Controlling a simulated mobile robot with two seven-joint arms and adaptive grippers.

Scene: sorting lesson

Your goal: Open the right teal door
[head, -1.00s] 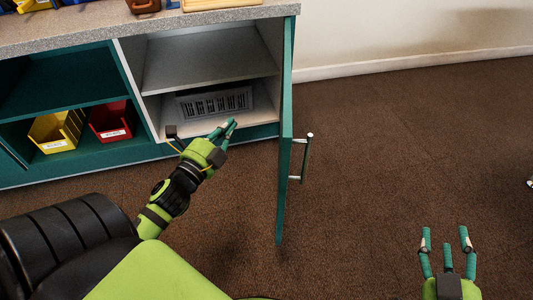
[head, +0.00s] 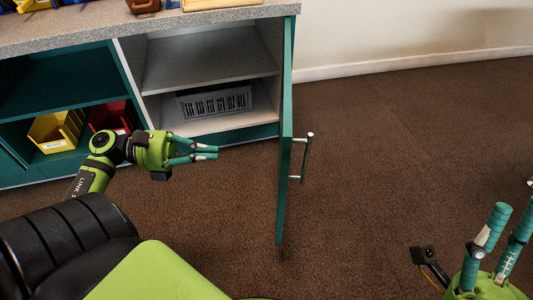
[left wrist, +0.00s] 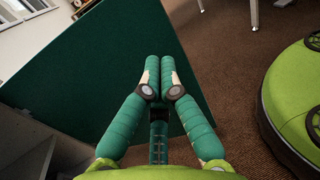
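The right teal door (head: 286,140) stands swung out from the cabinet, seen nearly edge-on in the head view. Its silver bar handle (head: 305,158) is on the right-hand face. My left gripper (head: 216,153) is shut and empty, pointing right in front of the open compartment, with a gap to the door's inner face. In the left wrist view the shut fingers (left wrist: 159,68) point at the broad teal door face (left wrist: 100,60); the handle is hidden there. My right gripper (head: 515,215) is open and empty at the lower right, well apart from the door.
The open compartment has a white shelf (head: 208,63) and a grey slotted box (head: 215,101) below it. A yellow bin (head: 52,132) and a red bin (head: 112,115) stand in the left compartment. Brown carpet (head: 410,140) right of the door is clear up to the wall.

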